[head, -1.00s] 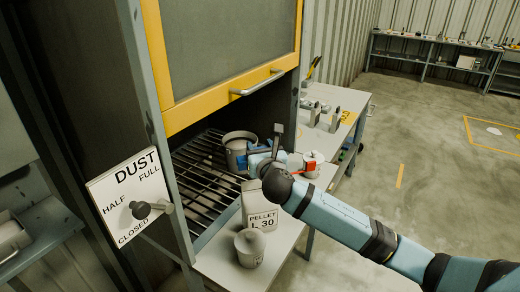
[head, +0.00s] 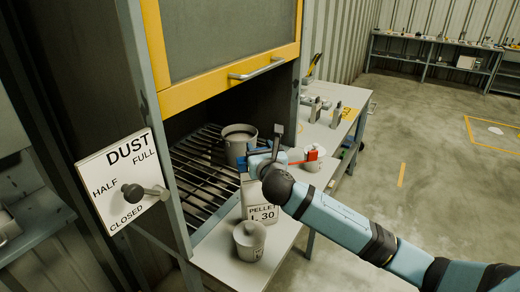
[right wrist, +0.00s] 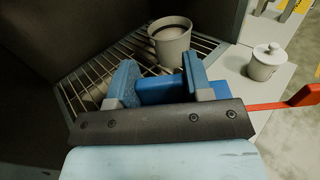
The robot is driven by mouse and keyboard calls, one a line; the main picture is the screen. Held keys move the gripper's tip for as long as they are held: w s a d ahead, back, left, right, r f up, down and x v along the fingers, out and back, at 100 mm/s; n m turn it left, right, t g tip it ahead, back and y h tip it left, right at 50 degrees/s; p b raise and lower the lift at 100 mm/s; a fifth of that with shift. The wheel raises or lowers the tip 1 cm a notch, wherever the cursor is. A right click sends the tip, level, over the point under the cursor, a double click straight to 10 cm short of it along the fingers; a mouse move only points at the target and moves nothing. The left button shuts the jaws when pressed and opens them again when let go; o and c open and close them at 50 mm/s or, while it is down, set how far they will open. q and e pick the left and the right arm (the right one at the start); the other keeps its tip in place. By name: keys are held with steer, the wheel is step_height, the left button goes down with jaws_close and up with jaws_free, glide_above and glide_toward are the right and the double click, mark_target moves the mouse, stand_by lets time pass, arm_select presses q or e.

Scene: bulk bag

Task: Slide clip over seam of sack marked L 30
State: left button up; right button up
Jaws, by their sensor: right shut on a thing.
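The sack marked PELLET L 30 (head: 262,214) stands upright on the grey shelf in front of the hooded grate. Its top is partly hidden by my right gripper (head: 259,161), which is just above and behind it. In the right wrist view, the blue fingers of this gripper (right wrist: 160,80) are shut on a blue bar, which I take for the clip (right wrist: 165,91). A red strip with a wider end (right wrist: 290,103) juts out to the right; I cannot tell whether it belongs to the clip. The sack's seam is hidden. My left gripper is not in view.
A grey pot (head: 240,141) stands on the barred grate (head: 200,172) behind the gripper. A white lidded jar (head: 313,161) is to the right. The yellow-framed hood (head: 232,78) hangs above.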

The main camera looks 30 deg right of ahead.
steer(key=shift+f+b, duration=0.4)
steer(key=shift+f, duration=1.2)
steer(key=o, duration=1)
